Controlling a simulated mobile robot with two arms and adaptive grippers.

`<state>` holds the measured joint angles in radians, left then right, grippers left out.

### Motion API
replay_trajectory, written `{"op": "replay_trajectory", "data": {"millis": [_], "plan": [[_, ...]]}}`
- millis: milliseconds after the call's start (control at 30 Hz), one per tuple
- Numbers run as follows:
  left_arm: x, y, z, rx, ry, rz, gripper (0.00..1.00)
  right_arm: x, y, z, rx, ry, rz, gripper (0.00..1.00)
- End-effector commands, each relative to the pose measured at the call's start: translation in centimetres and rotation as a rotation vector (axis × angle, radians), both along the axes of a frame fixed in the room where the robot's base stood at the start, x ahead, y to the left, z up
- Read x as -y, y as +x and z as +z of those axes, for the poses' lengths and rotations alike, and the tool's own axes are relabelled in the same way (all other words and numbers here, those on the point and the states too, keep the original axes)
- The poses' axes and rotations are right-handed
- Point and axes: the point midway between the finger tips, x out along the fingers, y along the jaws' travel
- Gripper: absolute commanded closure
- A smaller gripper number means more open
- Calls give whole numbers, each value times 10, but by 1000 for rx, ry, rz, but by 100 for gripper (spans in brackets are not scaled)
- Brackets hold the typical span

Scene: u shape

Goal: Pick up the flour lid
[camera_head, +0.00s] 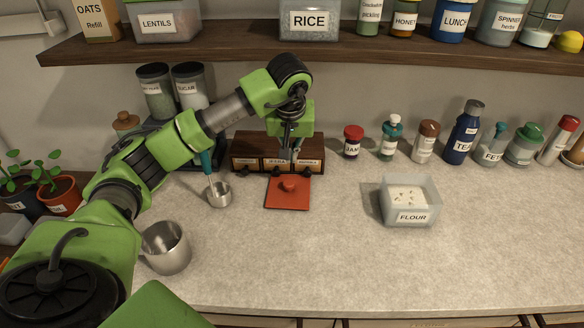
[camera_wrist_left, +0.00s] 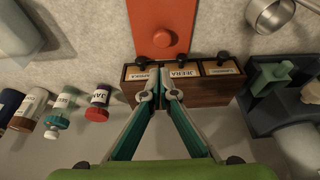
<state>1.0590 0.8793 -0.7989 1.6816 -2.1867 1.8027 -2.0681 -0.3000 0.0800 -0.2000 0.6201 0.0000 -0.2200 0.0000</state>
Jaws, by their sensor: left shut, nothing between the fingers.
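The flour lid is a flat orange-red square with a round knob (camera_head: 288,186), lying flat on the counter in front of the small wooden drawer box. It also shows at the top of the left wrist view (camera_wrist_left: 162,30). The clear flour box (camera_head: 405,216) stands open to the right, with white flour inside. My left gripper (camera_head: 288,150) is shut and empty, pointing down over the drawer box, behind the lid and apart from it. In the left wrist view its fingertips (camera_wrist_left: 160,96) meet in front of the drawers. My right gripper is not in view.
The wooden drawer box (camera_head: 247,152) stands behind the lid. A small metal measuring cup (camera_head: 219,198) and a larger metal cup (camera_head: 166,250) stand to the left. Jars and bottles line the wall at right, and a shelf (camera_head: 350,50) runs overhead. The front counter is clear.

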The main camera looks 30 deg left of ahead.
Motion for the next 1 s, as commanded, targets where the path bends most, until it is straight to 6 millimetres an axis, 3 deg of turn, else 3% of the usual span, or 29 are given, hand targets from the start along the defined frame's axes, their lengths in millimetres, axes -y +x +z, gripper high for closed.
{"op": "replay_trajectory", "data": {"millis": [500, 1000], "plan": [[-14, 23, -76, -1, -2, 1, 100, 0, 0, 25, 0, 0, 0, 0], [-17, 26, -86, 2, 0, 0, 100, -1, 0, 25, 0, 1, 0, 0]]}}
